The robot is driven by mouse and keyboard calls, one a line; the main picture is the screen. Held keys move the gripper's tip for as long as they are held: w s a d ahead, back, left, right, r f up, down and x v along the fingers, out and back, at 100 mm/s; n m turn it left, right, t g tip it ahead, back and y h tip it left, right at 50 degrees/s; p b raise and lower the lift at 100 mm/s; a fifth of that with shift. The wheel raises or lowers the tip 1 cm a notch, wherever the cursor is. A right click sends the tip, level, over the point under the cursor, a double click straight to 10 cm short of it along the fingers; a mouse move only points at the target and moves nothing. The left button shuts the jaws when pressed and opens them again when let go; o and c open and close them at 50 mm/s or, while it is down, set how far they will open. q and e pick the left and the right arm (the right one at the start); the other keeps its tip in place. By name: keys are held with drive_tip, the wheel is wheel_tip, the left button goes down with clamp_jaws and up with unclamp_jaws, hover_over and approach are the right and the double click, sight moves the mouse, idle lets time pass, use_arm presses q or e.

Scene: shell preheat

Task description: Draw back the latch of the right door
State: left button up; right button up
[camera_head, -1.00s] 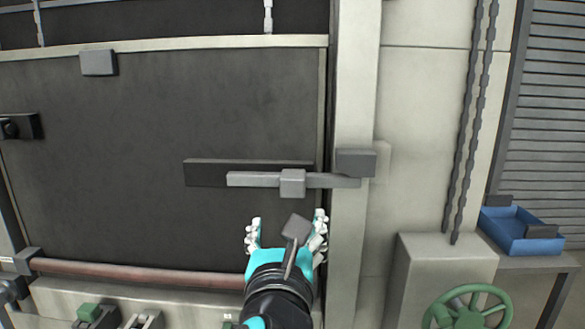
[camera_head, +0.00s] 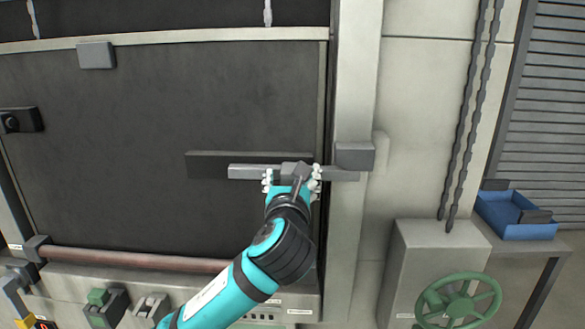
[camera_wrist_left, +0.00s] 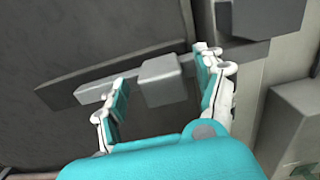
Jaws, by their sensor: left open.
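The latch of the right door is a grey horizontal bar (camera_head: 248,171) lying on a dark backing plate (camera_head: 207,165) on the dark door (camera_head: 130,130). Its right end reaches into a grey keeper block (camera_head: 354,156) on the pale door post. A square grey knob (camera_wrist_left: 162,80) stands out from the bar in the left wrist view. My left gripper (camera_head: 292,180) is at the knob, its open fingers (camera_wrist_left: 160,95) on either side of it. Gaps show between fingers and knob in the left wrist view. In the head view, my gripper partly hides the knob. My right gripper is not seen.
A reddish horizontal rail (camera_head: 140,260) runs along the door's bottom. A green handwheel (camera_head: 457,302) sits at the lower right, with hanging chains (camera_head: 465,120) above. A blue tray (camera_head: 515,218) stands on a side table. Green-topped controls (camera_head: 99,298) are at the lower left.

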use_arm(q)
drive_tip(key=shift+w, duration=0.6)
clamp_jaws()
drive_tip(key=shift+a, duration=0.1)
